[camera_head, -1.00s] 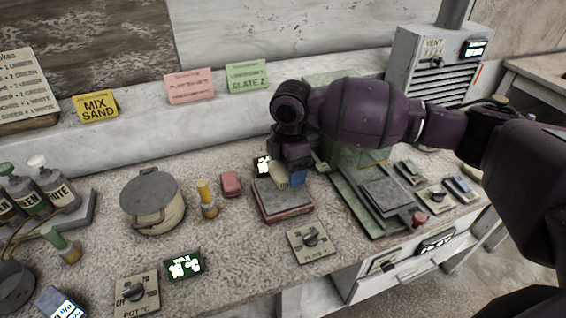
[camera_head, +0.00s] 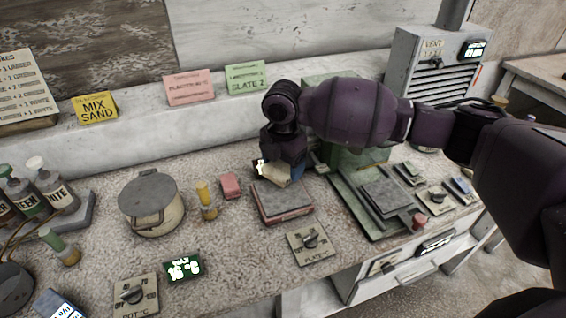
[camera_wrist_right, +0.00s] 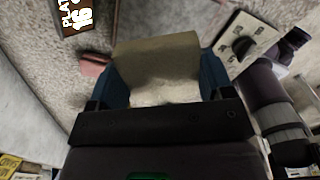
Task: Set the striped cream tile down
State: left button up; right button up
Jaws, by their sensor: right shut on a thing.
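The cream tile (camera_head: 275,174) is between the fingers of my right gripper (camera_head: 283,172), at the back edge of the small grey-topped hot plate (camera_head: 284,205) in the head view. In the right wrist view the tile (camera_wrist_right: 157,62) spans the gap between the two blue fingers of the gripper (camera_wrist_right: 158,80), which are shut on it. Its stripes cannot be made out. Whether its underside touches anything is hidden. My left gripper is not in view.
A lidded pot (camera_head: 152,204) is farther left. A green press (camera_head: 362,205) stands to the right. The plate knob (camera_head: 310,242) is in front.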

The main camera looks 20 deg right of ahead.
aim_at(283, 192)
jog(key=shift+f+b, duration=0.5)
jog(key=shift+f, duration=2.25)
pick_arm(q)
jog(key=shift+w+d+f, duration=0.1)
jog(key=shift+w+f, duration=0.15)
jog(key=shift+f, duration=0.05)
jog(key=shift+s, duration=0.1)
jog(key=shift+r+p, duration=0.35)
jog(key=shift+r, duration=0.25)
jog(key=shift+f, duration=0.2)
pick_arm(e)
jog(key=shift+f, duration=0.7)
jog(key=o, duration=1.1)
jog(key=shift+c, duration=0.2)
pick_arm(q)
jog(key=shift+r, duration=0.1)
